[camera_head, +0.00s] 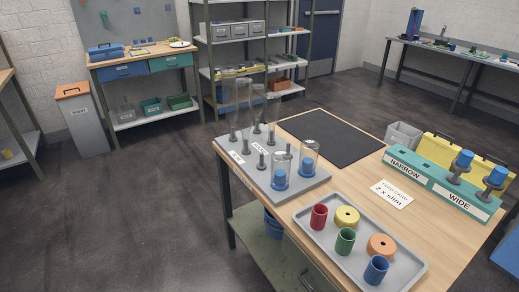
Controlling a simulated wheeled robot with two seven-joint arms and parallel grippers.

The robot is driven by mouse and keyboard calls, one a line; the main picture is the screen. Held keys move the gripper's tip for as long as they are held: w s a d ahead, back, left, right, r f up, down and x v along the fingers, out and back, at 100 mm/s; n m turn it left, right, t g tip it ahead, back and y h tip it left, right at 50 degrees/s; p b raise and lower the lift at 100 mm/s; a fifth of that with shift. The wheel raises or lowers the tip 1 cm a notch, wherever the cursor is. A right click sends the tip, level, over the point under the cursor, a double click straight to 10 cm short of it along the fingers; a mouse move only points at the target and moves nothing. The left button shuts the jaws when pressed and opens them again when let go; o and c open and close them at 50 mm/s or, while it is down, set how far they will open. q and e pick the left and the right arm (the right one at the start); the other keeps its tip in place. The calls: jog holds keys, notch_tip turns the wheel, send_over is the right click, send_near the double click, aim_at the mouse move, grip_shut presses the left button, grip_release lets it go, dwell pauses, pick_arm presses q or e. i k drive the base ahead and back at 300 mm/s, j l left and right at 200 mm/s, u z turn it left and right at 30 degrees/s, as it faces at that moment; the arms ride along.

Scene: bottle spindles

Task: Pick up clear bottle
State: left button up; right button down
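Two short clear bottles with blue inside their lower parts, one (280,162) in front and one (310,150) behind it to the right, stand upright at the right side of a grey spindle board (289,198). Taller, very faint clear bottles (243,95) stand over spindles at the board's back left; their outlines overlap and are hard to separate. Several bare grey spindles (262,162) stand on the board. A teal rack (432,183) marked NARROW and WIDE holds two grey pieces with blue tops (463,160) at its WIDE end. Neither gripper is in view.
A grey tray (334,254) at the table's front holds red, green and blue cups and yellow and orange rings. A white card (391,194) reads "2 x slim". A dark mat (330,135) lies bare behind. A grey bin (403,137) and yellow case (437,149) stand back right.

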aim_at(229, 76)
jog(key=i+j+z, duration=0.3)
jog(key=i+j, duration=0.15)
jog(key=i, duration=0.15)
jog(key=i+j+z, duration=0.3)
jog(key=i+j, duration=0.3)
